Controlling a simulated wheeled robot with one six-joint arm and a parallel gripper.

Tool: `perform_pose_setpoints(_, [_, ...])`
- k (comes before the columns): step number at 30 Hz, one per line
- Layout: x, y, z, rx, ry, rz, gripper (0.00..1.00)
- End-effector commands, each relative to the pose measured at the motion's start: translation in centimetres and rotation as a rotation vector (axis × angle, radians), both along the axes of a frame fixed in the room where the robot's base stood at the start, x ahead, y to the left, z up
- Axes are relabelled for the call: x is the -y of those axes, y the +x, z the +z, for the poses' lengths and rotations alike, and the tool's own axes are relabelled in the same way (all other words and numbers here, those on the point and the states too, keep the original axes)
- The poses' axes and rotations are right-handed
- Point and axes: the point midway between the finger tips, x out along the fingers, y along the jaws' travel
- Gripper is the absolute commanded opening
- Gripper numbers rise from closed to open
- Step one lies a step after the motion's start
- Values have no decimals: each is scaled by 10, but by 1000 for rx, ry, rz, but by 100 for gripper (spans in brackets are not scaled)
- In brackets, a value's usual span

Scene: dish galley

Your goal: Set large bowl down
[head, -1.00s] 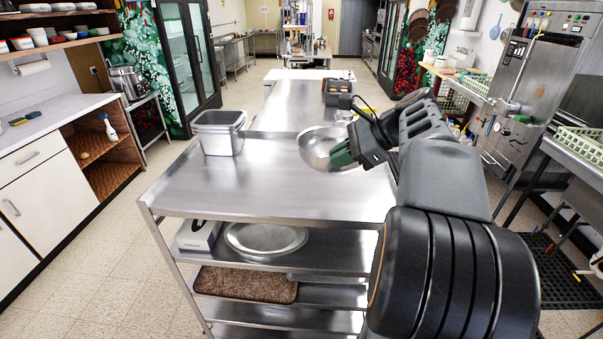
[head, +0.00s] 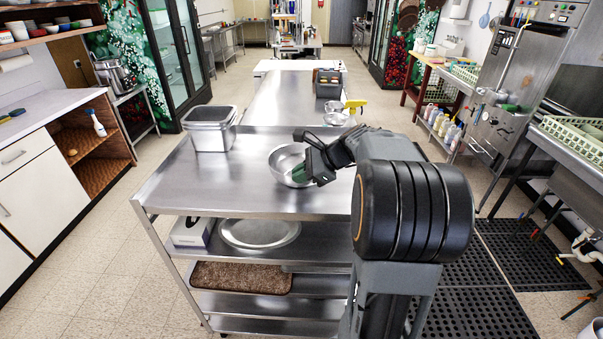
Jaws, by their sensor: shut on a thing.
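The large bowl (head: 281,162) is a shiny metal bowl at the right part of the steel table top (head: 225,172). It looks upright, at or just above the surface; I cannot tell whether it touches. My gripper (head: 302,173) is shut on its right rim, with green fingertips at the wall. The gripper hides part of the bowl's right side.
A square metal container (head: 211,128) stands at the table's left. Small metal bowls (head: 337,119), a yellow spray bottle head (head: 355,105) and a dark caddy (head: 328,84) stand farther back. A round tray (head: 260,233) lies on the shelf below. The table's front left is clear.

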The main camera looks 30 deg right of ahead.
Motion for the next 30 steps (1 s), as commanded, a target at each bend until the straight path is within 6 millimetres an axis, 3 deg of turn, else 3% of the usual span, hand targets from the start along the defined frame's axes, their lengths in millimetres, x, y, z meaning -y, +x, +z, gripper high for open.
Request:
perform_pose_setpoints(7, [0, 0, -3, 2, -1, -1, 0])
perform_pose_setpoints(9, [0, 0, -3, 0, -1, 0, 12])
perform_pose_setpoints(16, [0, 0, -3, 1, -1, 1, 34])
perform_pose_setpoints(25, [3, -2, 0, 2, -1, -1, 34])
perform_pose_setpoints(30, [17, -14, 14, 5, -3, -4, 34])
